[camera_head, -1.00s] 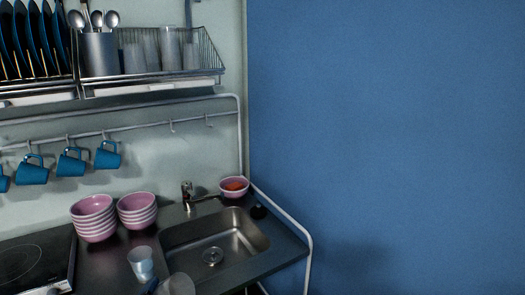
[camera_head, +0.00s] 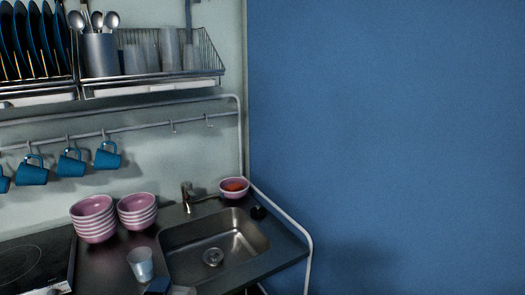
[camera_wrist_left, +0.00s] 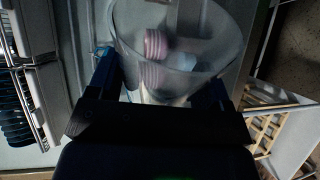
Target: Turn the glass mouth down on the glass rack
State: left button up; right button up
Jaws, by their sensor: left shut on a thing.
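A clear glass (camera_wrist_left: 205,45) is between the two fingers of my left gripper (camera_wrist_left: 165,88) in the left wrist view. The gripper is shut on it, and its wide end is toward the top of that picture. In the head view only a small part of the held glass (camera_head: 183,290) shows at the bottom edge, beside my dark gripper (camera_head: 157,286). The glass rack (camera_head: 160,74) is a wire basket high on the wall, with several glasses standing in it. My right gripper is not in view.
A second glass (camera_head: 140,263) stands on the counter left of the sink (camera_head: 215,245). Two stacks of pink bowls (camera_head: 94,218) are behind it. Blue mugs (camera_head: 70,163) hang below the rack. A cutlery holder (camera_head: 100,54) stands at the rack's left.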

pick_arm(q)
jog(key=shift+r+m, duration=0.15)
jog(key=shift+m, duration=0.15)
jog(key=shift+w+m, duration=0.1)
jog(key=shift+m, duration=0.8)
jog(key=shift+m, duration=0.6)
jog(key=shift+d+m, duration=0.1)
jog(key=shift+m, duration=2.6)
